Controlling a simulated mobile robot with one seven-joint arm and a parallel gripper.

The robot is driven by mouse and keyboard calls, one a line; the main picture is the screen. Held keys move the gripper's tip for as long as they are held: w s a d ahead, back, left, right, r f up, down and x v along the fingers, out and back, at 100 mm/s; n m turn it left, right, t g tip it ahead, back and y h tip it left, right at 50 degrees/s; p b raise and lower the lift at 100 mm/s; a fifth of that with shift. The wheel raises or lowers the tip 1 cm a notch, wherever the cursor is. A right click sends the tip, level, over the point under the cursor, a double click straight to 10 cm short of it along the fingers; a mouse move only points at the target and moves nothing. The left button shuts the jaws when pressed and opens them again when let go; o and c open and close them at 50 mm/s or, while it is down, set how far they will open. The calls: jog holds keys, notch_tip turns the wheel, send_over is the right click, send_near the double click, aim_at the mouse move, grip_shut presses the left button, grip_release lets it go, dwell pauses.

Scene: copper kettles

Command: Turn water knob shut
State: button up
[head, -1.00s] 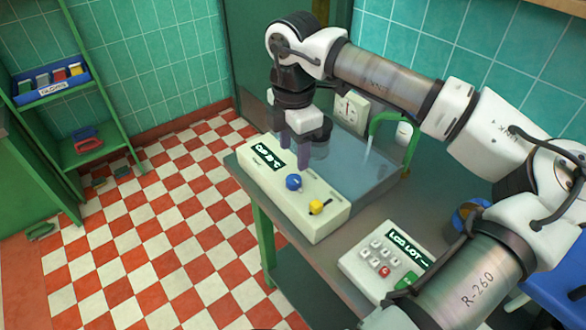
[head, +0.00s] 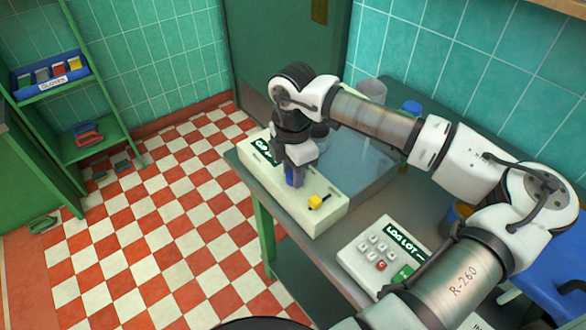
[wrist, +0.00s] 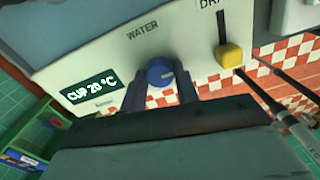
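The blue water knob (wrist: 160,72) is on the cream control panel (wrist: 95,50), below the word WATER in the wrist view. It carries a pale pointer mark. My gripper (wrist: 160,85) is open, with one dark finger on each side of the knob. I cannot tell whether either finger touches it. In the head view the knob (head: 293,176) is partly hidden by my gripper (head: 294,172), which points down over the panel (head: 322,212). A yellow drain knob (wrist: 230,55) sits to the right of the blue knob.
A keypad box (head: 378,255) stands on the grey table in front of the panel. The basin (head: 365,175) lies behind the panel, and a green shelf (head: 95,150) stands at the left.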

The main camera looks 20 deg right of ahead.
jog(key=c, duration=0.4)
jog(key=shift+f+b, duration=0.1)
jog(key=shift+b, duration=0.2)
jog(key=shift+f+n+b, duration=0.2)
jog(key=shift+n+b, duration=0.7)
jog(key=shift+b, duration=0.3)
jog(key=shift+n+b, duration=0.8)
jog(key=shift+b, duration=0.35)
jog(key=n+b, duration=0.4)
jog(key=shift+r+n, duration=0.1)
jog(key=shift+n, duration=0.2)
jog(key=n+b, duration=0.3)
jog(key=n, duration=0.2)
jog(key=shift+r, duration=0.1)
jog(key=shift+r+n+b, duration=0.1)
jog(key=shift+n+b, duration=0.8)
jog(key=shift+n, duration=1.6)
